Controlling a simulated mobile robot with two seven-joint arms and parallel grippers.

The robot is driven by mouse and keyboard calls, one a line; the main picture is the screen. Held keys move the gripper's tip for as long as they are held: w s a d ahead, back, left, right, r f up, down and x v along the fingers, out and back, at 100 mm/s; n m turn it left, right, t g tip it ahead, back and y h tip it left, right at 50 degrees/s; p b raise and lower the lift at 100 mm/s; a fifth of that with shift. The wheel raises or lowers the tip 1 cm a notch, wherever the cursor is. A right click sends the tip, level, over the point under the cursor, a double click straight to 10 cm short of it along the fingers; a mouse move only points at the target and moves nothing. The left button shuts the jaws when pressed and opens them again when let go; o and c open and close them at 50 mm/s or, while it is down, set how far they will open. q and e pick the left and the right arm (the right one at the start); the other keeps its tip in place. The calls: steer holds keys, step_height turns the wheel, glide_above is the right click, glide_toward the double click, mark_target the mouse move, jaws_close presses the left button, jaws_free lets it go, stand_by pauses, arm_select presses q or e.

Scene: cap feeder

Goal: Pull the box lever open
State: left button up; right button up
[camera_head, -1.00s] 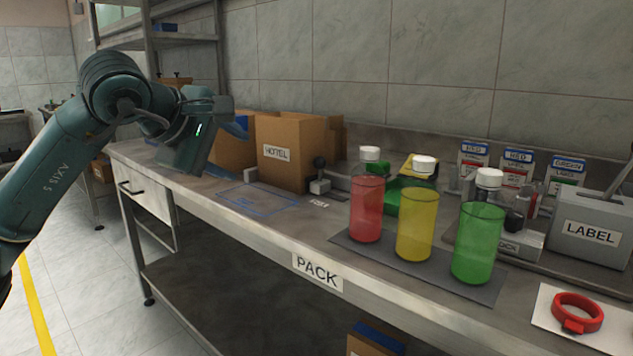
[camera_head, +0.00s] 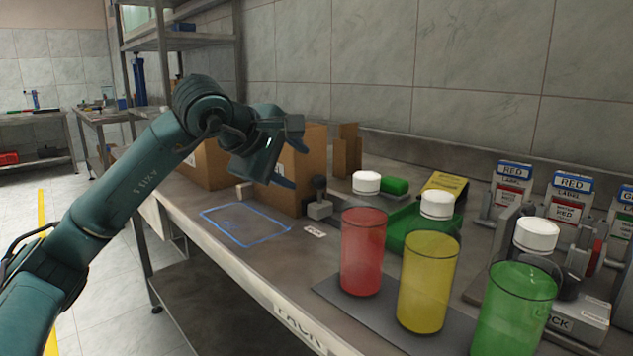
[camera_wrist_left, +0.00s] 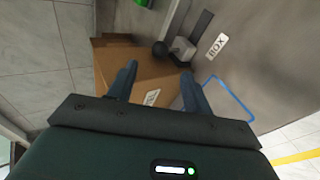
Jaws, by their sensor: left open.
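The box lever (camera_head: 319,186) is a dark upright handle with a black knob on a small grey base, standing on the bench beside the cardboard box (camera_head: 314,140). My left gripper (camera_head: 291,165) is open and empty in front of the box, to the left of the lever and above it, apart from it. In the left wrist view the lever's black knob (camera_wrist_left: 160,48) and grey base (camera_wrist_left: 182,50) lie beyond my open fingertips (camera_wrist_left: 159,69), and the box (camera_wrist_left: 112,62) lies below the fingers. My right gripper is not in view.
Red (camera_head: 362,250), yellow (camera_head: 428,281) and green (camera_head: 515,310) bottles with white caps stand on a dark mat at the bench front. A green tray (camera_head: 405,228) sits behind them. The blue-outlined area (camera_head: 244,226) is bare.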

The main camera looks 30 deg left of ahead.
mark_target(316, 178)
arm_select(q)
steer(key=b+x, duration=0.1)
steer(key=x, duration=0.7)
steer(key=shift+w+f, duration=0.1)
steer(key=shift+w, duration=0.1)
steer(key=shift+r, duration=0.25)
jaws_close()
